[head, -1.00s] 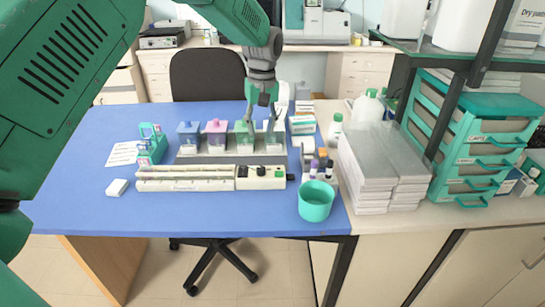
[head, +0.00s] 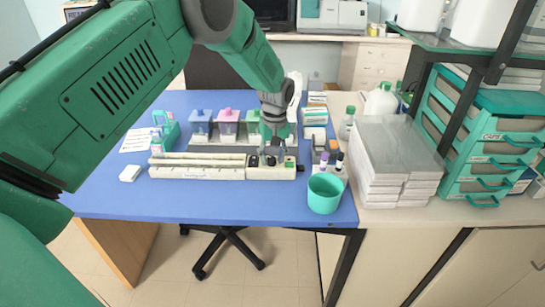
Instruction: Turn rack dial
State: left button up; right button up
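The white slide rack (head: 195,173) lies along the middle of the blue table. At its right end is a control block (head: 262,174) with small dark knobs and a green patch on top. My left gripper (head: 270,155) points down right over this block, its fingertips at or just above the dark dial (head: 270,161). The fingers hide part of the dial, and I cannot tell whether they touch it or how far apart they are. My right gripper does not show.
Staining jars with blue, pink and green lids (head: 226,121) stand behind the rack. A teal cup (head: 325,193) and small dark-capped bottles (head: 338,161) are to the right. A teal holder (head: 166,130) and a white block (head: 130,173) are at left. The table's front left is clear.

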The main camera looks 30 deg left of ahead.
pick_arm(q)
jog(key=shift+f, duration=0.2)
jog(key=shift+a, duration=0.2)
grip_shut()
jog(key=shift+d+m, duration=0.1)
jog(key=shift+m, duration=0.2)
jog(key=m+p, duration=0.1)
jog(key=m, duration=0.2)
jog(key=shift+r+m, duration=0.1)
jog(key=shift+m, duration=0.3)
jog(key=m, duration=0.5)
jog(key=shift+w+t+p, duration=0.1)
jog(key=shift+t+p, duration=0.2)
jog(key=shift+m, duration=0.3)
